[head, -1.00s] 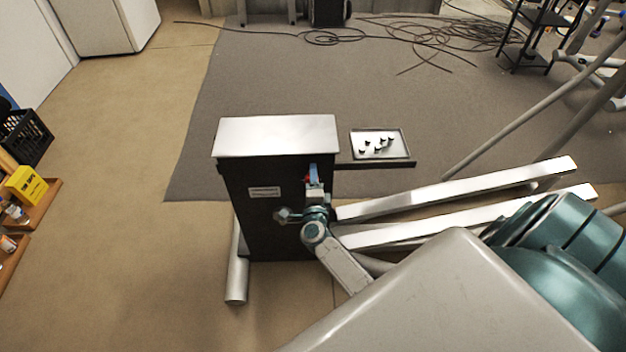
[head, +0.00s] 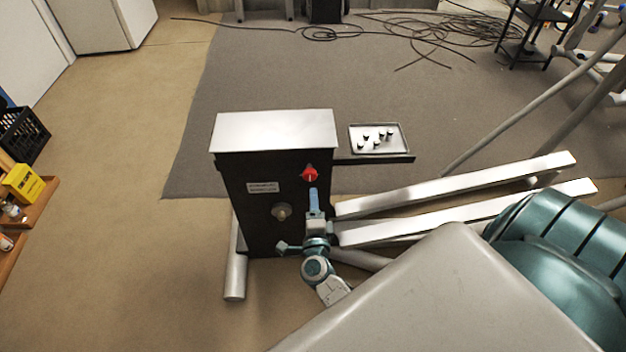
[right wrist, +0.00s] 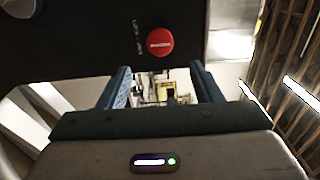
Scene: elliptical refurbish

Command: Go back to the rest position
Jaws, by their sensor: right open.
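My right gripper (head: 314,200) is in front of the black panel of the elliptical's housing (head: 262,222), just below a red knob (head: 309,174). In the right wrist view its two blue fingers (right wrist: 160,82) are apart with nothing between them. The red knob (right wrist: 159,41) shows there on the dark panel, beyond the fingertips and apart from them. A round grey knob (head: 281,211) sits lower left on the panel. My left gripper is not in view.
A tray (head: 404,139) with several small dark and light pieces stands on a shelf right of the housing. Two long pale rails (head: 450,197) run to the right. Cables (head: 440,35) lie on the grey mat behind. A black crate (head: 24,134) and yellow box (head: 22,182) are at left.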

